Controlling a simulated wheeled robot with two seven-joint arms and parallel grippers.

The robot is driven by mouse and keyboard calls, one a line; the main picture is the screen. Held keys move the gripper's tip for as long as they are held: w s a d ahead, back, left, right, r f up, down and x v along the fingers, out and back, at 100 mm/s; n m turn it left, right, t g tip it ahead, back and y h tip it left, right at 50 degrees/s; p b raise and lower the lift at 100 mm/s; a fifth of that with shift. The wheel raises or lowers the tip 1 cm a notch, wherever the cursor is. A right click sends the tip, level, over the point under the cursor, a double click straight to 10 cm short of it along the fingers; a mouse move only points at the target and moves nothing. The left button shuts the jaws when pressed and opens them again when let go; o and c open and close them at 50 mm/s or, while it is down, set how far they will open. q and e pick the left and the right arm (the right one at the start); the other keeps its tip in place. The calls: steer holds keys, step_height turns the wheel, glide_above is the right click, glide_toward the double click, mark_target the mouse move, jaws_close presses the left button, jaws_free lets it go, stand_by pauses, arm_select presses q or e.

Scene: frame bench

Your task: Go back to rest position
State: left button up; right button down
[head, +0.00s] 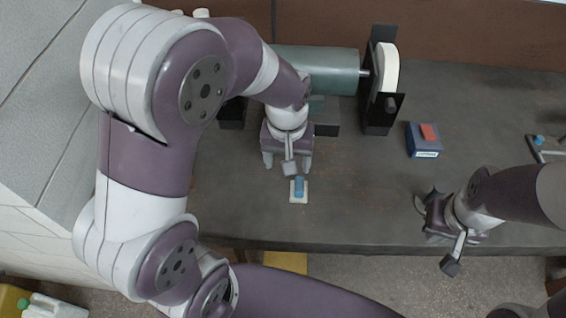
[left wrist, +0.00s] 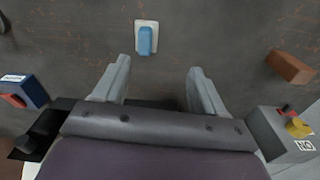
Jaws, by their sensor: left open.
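My left gripper (head: 287,163) hangs over the bench, just behind a small blue block on a white plate (head: 299,188). In the left wrist view, my left gripper (left wrist: 159,68) is open with nothing between its fingers. The blue block (left wrist: 146,40) lies on its white plate (left wrist: 147,23) beyond the fingertips, apart from them. My right gripper (head: 428,200) is at the right, above the front part of the bench. Its fingers are small and dark, and I cannot tell whether they are open.
A green cylinder (head: 325,70) with a white wheel (head: 385,68) in a black bracket stands behind my left gripper. A blue box with a red top (head: 424,140) is right of it. The left wrist view shows a brown block (left wrist: 290,66) and a grey switch box (left wrist: 275,132).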

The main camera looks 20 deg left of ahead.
arm_select(q)
steer(key=s+a+m+t, duration=0.1)
steer(key=s+a+m, duration=0.1)
steer(key=s+a, duration=0.2)
steer(key=s, duration=0.2)
steer(key=shift+s+a+f, duration=0.3)
steer(key=shift+a, duration=0.05)
stand_by(0.6)
